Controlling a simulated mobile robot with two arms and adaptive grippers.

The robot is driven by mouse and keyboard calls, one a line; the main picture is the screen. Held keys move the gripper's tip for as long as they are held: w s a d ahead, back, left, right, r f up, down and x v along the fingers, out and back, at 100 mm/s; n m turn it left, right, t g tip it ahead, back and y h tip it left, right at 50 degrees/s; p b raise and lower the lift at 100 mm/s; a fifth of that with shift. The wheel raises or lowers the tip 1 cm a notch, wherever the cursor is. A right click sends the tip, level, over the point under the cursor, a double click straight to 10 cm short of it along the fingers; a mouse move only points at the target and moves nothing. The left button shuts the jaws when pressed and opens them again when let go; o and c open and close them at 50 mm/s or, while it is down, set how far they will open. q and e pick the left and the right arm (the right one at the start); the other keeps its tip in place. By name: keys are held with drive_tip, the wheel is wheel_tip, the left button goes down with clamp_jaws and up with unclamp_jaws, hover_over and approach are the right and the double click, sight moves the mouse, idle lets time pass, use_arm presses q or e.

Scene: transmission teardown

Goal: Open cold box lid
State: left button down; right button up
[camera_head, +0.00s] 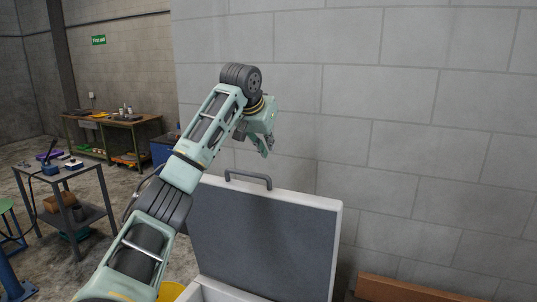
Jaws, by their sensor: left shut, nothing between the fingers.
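The cold box lid (268,240) stands raised, its dark grey inner face toward me and a pale rim around it. A grey handle (248,178) sits on its top edge. Part of the white box rim (215,291) shows at the bottom of the view; the rest of the box is cut off. My left gripper (266,150) is shut and empty, above and behind the lid's top edge near the handle, apart from it. My left arm crosses in front of the lid's left side. My right gripper is not in view.
A block wall (420,120) stands close behind the lid. A brown wooden piece (405,290) lies at lower right. A small grey table (65,180) with tools stands at left, and a workbench (115,125) farther back. A yellow object (170,291) is partly hidden below my arm.

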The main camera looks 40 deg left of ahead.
use_arm(q)
drive_tip(key=f+p, duration=0.1)
drive_tip(key=f, duration=0.1)
drive_tip(key=s+f+p, duration=0.1)
drive_tip(key=f, duration=0.1)
drive_tip(key=shift+s+f, duration=0.15)
drive_tip(key=shift+f, duration=0.1)
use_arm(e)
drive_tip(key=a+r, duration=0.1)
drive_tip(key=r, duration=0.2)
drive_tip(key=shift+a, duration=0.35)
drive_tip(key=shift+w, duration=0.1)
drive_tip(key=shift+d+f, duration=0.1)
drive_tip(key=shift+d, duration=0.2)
